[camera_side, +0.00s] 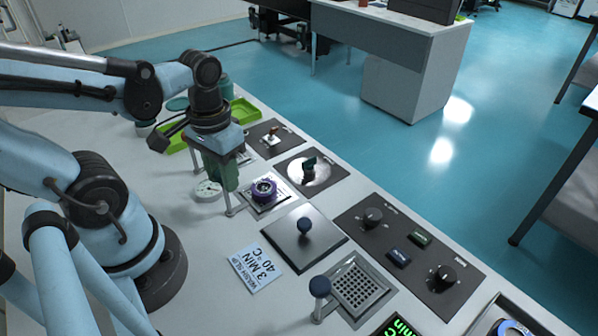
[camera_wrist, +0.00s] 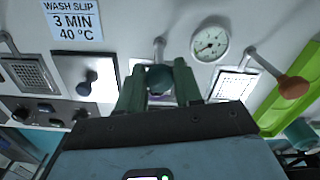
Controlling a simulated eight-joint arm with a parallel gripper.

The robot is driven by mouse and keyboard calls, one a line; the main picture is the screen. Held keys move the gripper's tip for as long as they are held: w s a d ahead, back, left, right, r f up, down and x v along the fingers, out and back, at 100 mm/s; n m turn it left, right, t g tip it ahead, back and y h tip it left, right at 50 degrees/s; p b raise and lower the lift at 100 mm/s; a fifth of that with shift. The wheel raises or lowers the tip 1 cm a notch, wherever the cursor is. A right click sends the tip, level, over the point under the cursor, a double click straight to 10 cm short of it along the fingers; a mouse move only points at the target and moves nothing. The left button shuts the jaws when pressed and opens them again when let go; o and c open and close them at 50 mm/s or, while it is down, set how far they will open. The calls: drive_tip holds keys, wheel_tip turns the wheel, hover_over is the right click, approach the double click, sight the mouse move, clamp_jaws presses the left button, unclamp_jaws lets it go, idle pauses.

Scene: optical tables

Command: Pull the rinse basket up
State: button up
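My gripper (camera_wrist: 160,72) points down over the row of stations, seen from the side as green fingers (camera_side: 221,172). In the wrist view its fingers stand on either side of a dark green ball knob (camera_wrist: 160,80) on a grey post. Each finger seems close to the knob; whether they press on it is unclear. Beside this post, a small square basket station holds a purple ring (camera_side: 264,188), mostly hidden behind the fingers in the wrist view. No label shows which basket is for rinsing. The knob is hidden in the side view.
A dial gauge (camera_side: 208,191) lies beside the gripper. Nearby are a lidded plate (camera_side: 305,240), a perforated basket (camera_side: 358,287) with a blue knob (camera_side: 320,287), a control panel (camera_side: 410,245) and a wash card (camera_side: 254,268). A brown-knobbed handle (camera_wrist: 293,87) and green tray (camera_wrist: 280,115) are close.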

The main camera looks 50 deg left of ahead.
drive_tip(key=o, duration=0.3)
drive_tip(key=shift+o, duration=0.2)
wheel_tip(320, 180, up, 12)
idle(0.7)
drive_tip(key=w+d+f+m+t, duration=0.3)
drive_tip(key=w+f+t, duration=0.3)
drive_tip(key=w, duration=0.3)
drive_tip(key=shift+w+t, duration=0.35)
drive_tip(key=shift+t, duration=0.25)
